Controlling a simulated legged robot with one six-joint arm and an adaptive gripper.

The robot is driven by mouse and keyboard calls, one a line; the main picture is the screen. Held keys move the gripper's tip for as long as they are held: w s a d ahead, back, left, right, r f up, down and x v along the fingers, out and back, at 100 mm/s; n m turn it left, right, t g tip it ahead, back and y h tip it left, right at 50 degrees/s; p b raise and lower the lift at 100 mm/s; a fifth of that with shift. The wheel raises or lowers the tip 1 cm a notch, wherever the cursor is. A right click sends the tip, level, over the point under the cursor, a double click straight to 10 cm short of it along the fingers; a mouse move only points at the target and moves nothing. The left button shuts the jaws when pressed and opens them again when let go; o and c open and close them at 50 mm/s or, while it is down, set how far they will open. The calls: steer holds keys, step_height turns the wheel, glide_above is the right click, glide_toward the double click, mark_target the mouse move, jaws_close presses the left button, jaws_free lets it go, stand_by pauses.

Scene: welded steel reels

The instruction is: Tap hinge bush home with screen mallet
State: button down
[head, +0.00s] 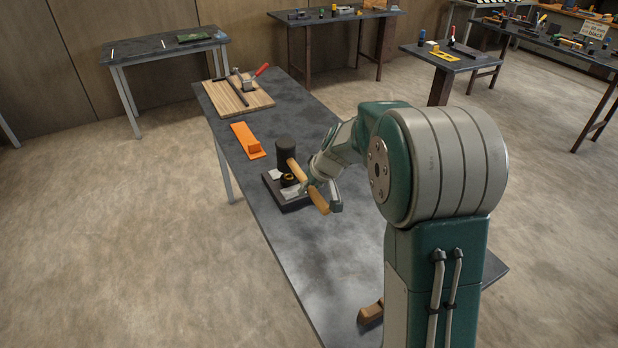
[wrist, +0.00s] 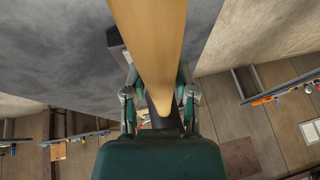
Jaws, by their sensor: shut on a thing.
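The screen mallet has a dark cylindrical head (head: 286,148) and a tan wooden handle (head: 318,201). My gripper (head: 312,187) is shut on the handle, and the head stands beyond the jaws. In the wrist view the handle (wrist: 152,40) fills the upper middle, running between the fingers of my gripper (wrist: 160,100). A small brass-coloured ring, apparently the hinge bush (head: 287,179), sits on a dark plate (head: 295,206) on the workbench. The mallet head appears above or just behind the bush; the exact gap cannot be told. The handle and my gripper partly hide the plate.
On the dark workbench (head: 310,262), an orange piece (head: 253,149) and a wooden board (head: 232,103) with tools lie farther back. The bench between plate and front is clear. Other tables stand apart behind.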

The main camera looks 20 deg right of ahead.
steer(key=shift+r, duration=4.45)
